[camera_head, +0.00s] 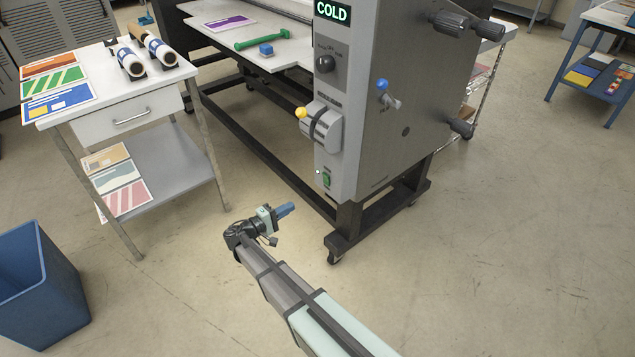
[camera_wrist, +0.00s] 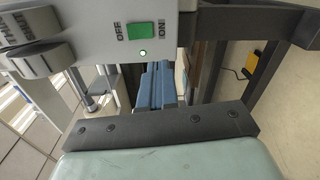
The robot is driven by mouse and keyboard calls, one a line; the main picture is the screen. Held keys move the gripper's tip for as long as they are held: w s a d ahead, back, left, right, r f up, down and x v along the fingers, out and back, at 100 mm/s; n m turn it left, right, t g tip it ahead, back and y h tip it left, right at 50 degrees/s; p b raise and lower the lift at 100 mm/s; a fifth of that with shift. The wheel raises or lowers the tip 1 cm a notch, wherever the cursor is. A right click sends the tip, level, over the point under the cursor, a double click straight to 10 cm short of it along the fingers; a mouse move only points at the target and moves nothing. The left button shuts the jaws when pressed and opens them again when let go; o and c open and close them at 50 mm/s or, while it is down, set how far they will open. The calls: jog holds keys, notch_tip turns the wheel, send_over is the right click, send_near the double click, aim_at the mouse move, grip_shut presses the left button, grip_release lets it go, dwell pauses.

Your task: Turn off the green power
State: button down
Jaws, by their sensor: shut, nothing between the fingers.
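The green power switch (camera_head: 326,181) sits low on the grey end panel of the laminator (camera_head: 385,110). The same lamp glows just left of the switch in the head view. My gripper (camera_head: 288,209) is shut and empty, with blue fingers, in front of the panel and apart from it. In the wrist view my blue fingers (camera_wrist: 158,75) appear just below the switch. Which half of the switch is pressed is too small to tell.
A COLD display (camera_head: 332,11) is lit. A side table (camera_head: 130,105) and a blue bin (camera_head: 40,290) stand at left. Open floor lies around my arm.

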aim_at(324, 177)
notch_tip(324, 177, up, 3)
jog(key=shift+m+t+h, duration=0.6)
jog(key=shift+m, duration=0.3)
jog(key=x, duration=1.4)
jog(key=shift+f, duration=0.1)
jog(key=shift+w+d, duration=0.1)
jog(key=s+a+r, duration=0.2)
jog(key=s+a, duration=0.8)
dwell(0.7)
